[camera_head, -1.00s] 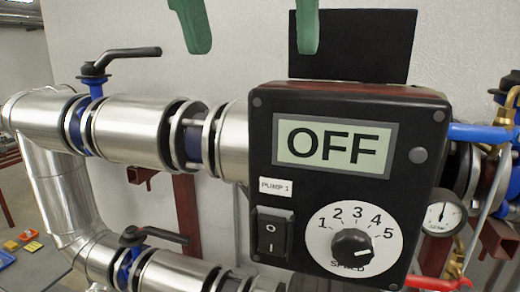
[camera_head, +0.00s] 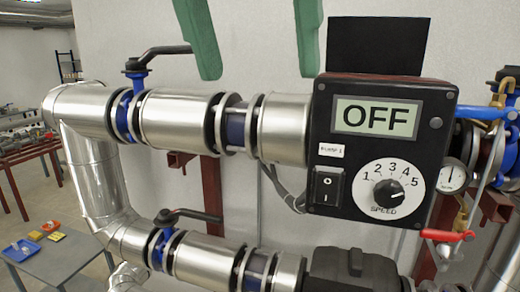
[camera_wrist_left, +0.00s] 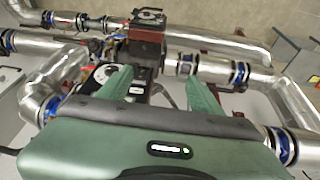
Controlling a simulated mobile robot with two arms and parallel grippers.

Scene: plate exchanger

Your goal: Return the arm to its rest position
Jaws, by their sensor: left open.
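My left gripper (camera_head: 260,72) shows at the top of the head view as two green fingers hanging down, spread apart with nothing between them. It appears above and left of the black pump control box (camera_head: 325,200). In the left wrist view the gripper (camera_wrist_left: 158,78) also has its green fingers apart and empty, over the pipework. The box's display (camera_head: 376,117) reads OFF. Below it are a black rocker switch (camera_head: 327,187) and a speed knob (camera_head: 389,193) pointing towards the higher numbers. My right gripper is in neither view.
Silver pipes (camera_head: 180,118) with dark lever handles (camera_head: 165,52) run left of the box. A gauge (camera_head: 452,177), a blue lever (camera_head: 485,112) and a red lever (camera_head: 445,235) are at its right. A grey table (camera_head: 70,265) with small trays stands lower left.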

